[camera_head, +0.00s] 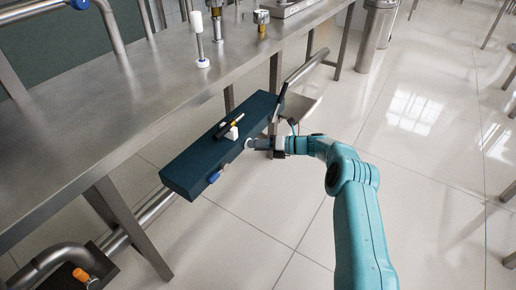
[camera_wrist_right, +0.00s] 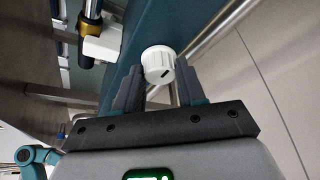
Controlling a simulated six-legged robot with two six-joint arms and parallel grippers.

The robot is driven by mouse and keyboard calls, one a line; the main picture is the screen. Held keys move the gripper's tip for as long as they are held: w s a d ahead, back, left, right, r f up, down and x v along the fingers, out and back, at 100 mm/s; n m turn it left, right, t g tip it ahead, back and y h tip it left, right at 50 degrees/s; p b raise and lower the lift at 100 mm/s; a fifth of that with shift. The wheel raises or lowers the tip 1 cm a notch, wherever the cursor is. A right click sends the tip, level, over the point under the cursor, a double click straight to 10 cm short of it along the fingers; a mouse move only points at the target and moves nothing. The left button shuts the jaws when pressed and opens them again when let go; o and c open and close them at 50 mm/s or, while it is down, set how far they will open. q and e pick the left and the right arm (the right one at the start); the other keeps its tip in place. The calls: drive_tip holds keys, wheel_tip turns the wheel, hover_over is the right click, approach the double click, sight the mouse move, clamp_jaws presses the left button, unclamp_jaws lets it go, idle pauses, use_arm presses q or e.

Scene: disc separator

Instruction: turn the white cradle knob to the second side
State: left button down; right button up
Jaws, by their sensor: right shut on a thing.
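The white cradle knob (camera_wrist_right: 158,60) is round and ribbed, with a short dark slanted mark on its face. It sits on the side of a long dark blue box (camera_head: 190,170). In the head view the knob (camera_head: 249,143) is small and partly covered. My right gripper (camera_head: 253,144) reaches it from the right. In the wrist view my right gripper (camera_wrist_right: 158,85) has its two dark fingers on either side of the knob, shut on it. A white cradle (camera_head: 231,131) on top of the box holds a black and brass rod (camera_head: 229,126). My left gripper is not in view.
A blue knob (camera_head: 214,177) sits on the same box side, nearer the front end. A steel table (camera_head: 110,110) runs along the left, with a white-topped stand (camera_head: 200,45) on it. A steel pipe (camera_head: 150,208) runs below the box.

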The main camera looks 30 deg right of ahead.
idle(0.5)
drive_tip(key=o, duration=1.1)
drive_tip(key=shift+c, duration=0.2)
drive_tip(key=p+v, duration=0.4)
drive_tip(key=v, duration=1.2)
drive_tip(key=shift+s+d+f, duration=0.1)
drive_tip(key=shift+s+d, duration=0.05)
drive_tip(key=shift+d, duration=0.1)
